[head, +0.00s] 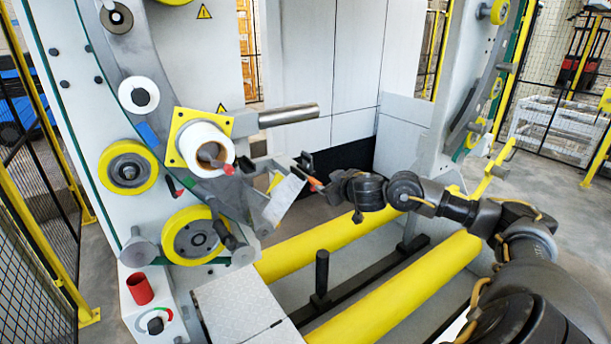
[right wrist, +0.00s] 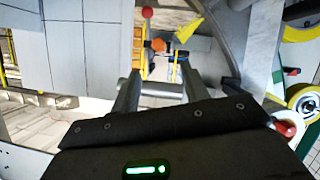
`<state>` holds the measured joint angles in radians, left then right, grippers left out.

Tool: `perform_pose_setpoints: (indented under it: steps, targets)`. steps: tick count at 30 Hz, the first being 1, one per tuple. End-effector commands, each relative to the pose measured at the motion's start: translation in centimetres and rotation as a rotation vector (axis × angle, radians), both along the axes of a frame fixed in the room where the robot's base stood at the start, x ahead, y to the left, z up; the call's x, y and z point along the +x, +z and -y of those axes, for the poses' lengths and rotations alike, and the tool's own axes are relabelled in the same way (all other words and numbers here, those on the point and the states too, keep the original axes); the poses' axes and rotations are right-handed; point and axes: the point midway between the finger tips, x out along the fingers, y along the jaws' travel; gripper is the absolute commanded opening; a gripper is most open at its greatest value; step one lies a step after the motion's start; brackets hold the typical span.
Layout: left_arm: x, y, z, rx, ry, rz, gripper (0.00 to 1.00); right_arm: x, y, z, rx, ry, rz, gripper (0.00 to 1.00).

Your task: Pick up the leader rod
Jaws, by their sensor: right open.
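My right gripper (head: 318,183) reaches in from the right, beside the grey angled bracket on the machine's left column. Its jaws are open. A small orange piece (head: 315,182) shows by the fingertips; it may be part of the leader rod, but I cannot tell for sure. In the right wrist view, the two fingers of the gripper (right wrist: 160,72) stand apart. Beyond and between them are an orange cylinder (right wrist: 158,45) and a thin stick with a red ball (right wrist: 147,12). A grey bar (right wrist: 158,89) crosses between the fingers. My left gripper is out of view.
A white roll (head: 205,148) on a yellow plate and a silver cylinder (head: 288,115) stick out of the left column, above and left of the gripper. Yellow rollers (head: 325,245) lie below, with a black upright post (head: 321,272).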

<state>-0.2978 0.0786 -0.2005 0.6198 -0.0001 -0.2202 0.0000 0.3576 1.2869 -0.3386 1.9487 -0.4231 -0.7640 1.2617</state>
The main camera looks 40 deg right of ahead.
Motion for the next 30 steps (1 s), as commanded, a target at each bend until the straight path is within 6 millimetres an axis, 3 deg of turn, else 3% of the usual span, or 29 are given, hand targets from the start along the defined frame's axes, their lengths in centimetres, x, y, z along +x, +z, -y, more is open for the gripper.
perform_pose_setpoints:
  steps: [6, 15, 21, 30]
  targets:
    - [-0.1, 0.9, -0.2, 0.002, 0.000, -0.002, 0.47, 3.0, -1.0, 0.7, 0.003, 0.000, 0.000, 0.45]
    - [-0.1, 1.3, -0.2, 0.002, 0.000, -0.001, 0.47, 4.1, -1.4, 0.9, 0.001, 0.002, 0.000, 0.45]
    - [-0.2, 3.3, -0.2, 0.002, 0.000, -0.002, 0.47, 6.6, -2.0, 1.5, 0.002, 0.000, -0.001, 0.45]
    - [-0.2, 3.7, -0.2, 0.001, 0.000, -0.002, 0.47, 8.5, -3.2, 2.0, 0.000, 0.001, 0.000, 0.45]
